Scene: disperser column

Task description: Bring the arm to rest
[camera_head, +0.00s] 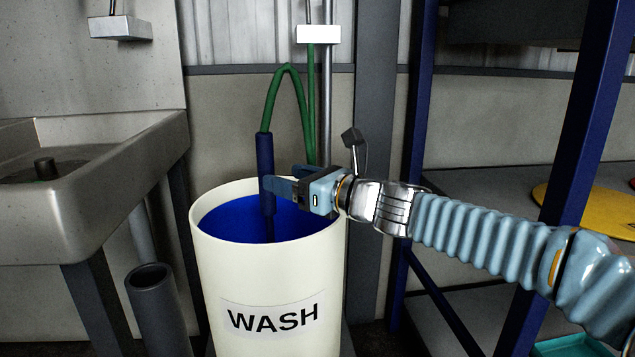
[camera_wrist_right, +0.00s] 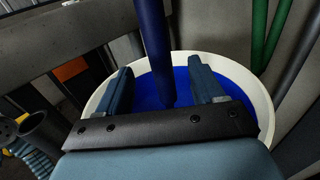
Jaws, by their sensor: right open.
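My right gripper (camera_head: 280,181) reaches in from the right above the white WASH bucket (camera_head: 232,270). Its jaws are open, with one finger on each side of a dark blue wand (camera_head: 265,160). The wand stands upright, its lower end inside the bucket over blue liquid (camera_head: 235,222). In the right wrist view the open fingers (camera_wrist_right: 160,88) show a gap on both sides of the wand (camera_wrist_right: 154,45). A green hose (camera_head: 275,85) runs from the wand's top. My left gripper is not in view.
A metal sink (camera_head: 150,145) stands at the left, with a dark open tube (camera_head: 150,280) below it. A vertical pole (camera_head: 326,110) stands behind the bucket. At the right a blue-framed rack (camera_head: 580,110) carries a yellow disc (camera_head: 590,205), close to my right arm.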

